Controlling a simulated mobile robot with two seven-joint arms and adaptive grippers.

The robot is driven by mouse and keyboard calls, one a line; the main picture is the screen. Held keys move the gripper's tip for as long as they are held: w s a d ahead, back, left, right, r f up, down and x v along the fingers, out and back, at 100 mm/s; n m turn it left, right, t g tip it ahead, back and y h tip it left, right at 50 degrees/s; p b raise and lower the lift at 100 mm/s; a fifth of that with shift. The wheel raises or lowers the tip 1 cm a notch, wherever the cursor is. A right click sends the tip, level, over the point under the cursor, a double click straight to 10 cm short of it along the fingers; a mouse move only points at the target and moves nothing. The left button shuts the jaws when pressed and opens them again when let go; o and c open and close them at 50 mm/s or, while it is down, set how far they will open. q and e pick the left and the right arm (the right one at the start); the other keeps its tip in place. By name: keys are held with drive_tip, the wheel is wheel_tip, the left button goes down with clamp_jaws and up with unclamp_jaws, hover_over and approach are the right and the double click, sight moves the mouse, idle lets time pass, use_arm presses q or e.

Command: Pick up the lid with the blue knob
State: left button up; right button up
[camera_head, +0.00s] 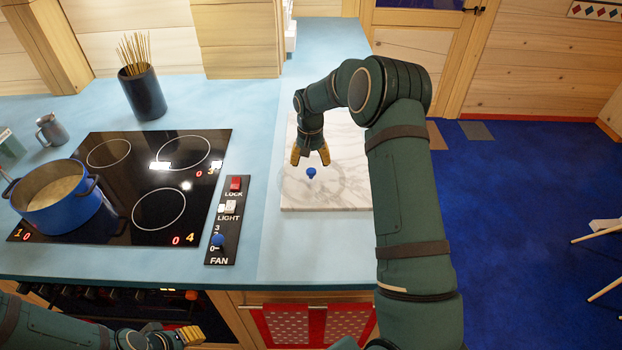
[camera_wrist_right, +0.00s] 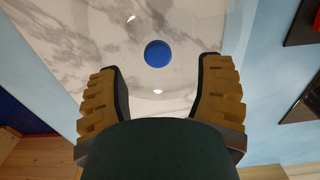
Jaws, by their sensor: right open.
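A clear glass lid (camera_head: 338,184) with a blue knob (camera_head: 311,172) lies on a white marble board (camera_head: 300,203). The glass is hard to make out; its round outline shows faintly. My right gripper (camera_head: 310,158) is open and empty, pointing down close above the knob. In the right wrist view the blue knob (camera_wrist_right: 158,54) shows between the two spread fingertips, with neither finger touching it. My left gripper (camera_head: 188,335) is low at the bottom left, in front of the oven and below the counter; its opening cannot be made out.
A blue pot (camera_head: 58,200) without a cover stands on the black cooktop (camera_head: 125,222) at left. A control panel (camera_head: 228,220) lies between cooktop and board. A dark holder with sticks (camera_head: 143,93) and a grey mug (camera_head: 50,130) stand behind. The counter around the board is clear.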

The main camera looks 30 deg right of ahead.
sight(311, 170)
drive_tip(key=shift+s+f, duration=0.1)
drive_tip(key=shift+f, duration=2.6)
drive_tip(key=shift+r, duration=0.1)
clamp_jaws()
